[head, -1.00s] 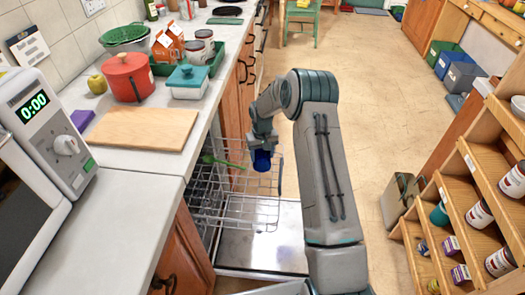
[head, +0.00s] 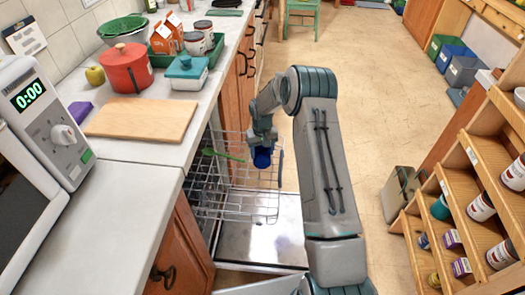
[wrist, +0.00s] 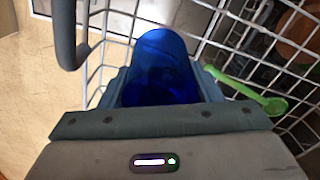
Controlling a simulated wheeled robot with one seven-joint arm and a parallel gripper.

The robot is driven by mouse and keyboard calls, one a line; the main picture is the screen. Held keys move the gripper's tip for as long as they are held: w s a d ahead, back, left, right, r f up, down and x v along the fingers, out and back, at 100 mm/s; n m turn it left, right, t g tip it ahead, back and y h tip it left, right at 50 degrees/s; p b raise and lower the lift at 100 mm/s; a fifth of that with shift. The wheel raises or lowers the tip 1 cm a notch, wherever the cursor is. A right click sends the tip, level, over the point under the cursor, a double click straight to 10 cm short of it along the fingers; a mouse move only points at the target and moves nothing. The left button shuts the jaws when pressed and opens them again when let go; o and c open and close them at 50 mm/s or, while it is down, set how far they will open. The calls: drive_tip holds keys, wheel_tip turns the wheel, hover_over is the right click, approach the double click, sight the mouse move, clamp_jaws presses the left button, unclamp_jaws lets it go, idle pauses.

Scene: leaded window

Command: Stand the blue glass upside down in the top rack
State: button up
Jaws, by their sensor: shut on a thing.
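The blue glass (head: 262,158) is between the fingers of my gripper (head: 264,143), over the right part of the pulled-out top rack (head: 235,212). In the wrist view the glass (wrist: 165,62) fills the space between my gripper's fingers (wrist: 163,85), with white rack wires around and beyond it. My gripper is shut on the glass. The glass looks tilted; whether it touches the rack wires, I cannot tell. A green utensil (head: 222,155) lies in the rack to the left of the glass, and it also shows in the wrist view (wrist: 248,92).
The open dishwasher door (head: 262,245) lies below the rack. A worktop with a cutting board (head: 142,118), a red pot (head: 131,70) and a teal-lidded box (head: 187,74) is on the left. A wooden shelf (head: 455,205) with cans stands on the right.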

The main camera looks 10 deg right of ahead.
drive_tip(key=shift+f+b, duration=0.3)
drive_tip(key=shift+f, duration=0.15)
drive_tip(key=o, duration=1.3)
wheel_tip(320, 180, up, 13)
drive_tip(key=s+r+t+p, duration=0.1)
drive_tip(key=s+r+p, duration=0.2)
drive_tip(key=s+r, duration=1.55)
drive_tip(key=s+r+t+p, duration=0.1)
drive_tip(key=s+r, duration=0.1)
drive_tip(key=s, duration=0.7)
drive_tip(key=s+r+m+p, duration=0.1)
drive_tip(key=s+r, duration=0.1)
drive_tip(key=s, duration=0.7)
drive_tip(key=shift+r+t, duration=0.4)
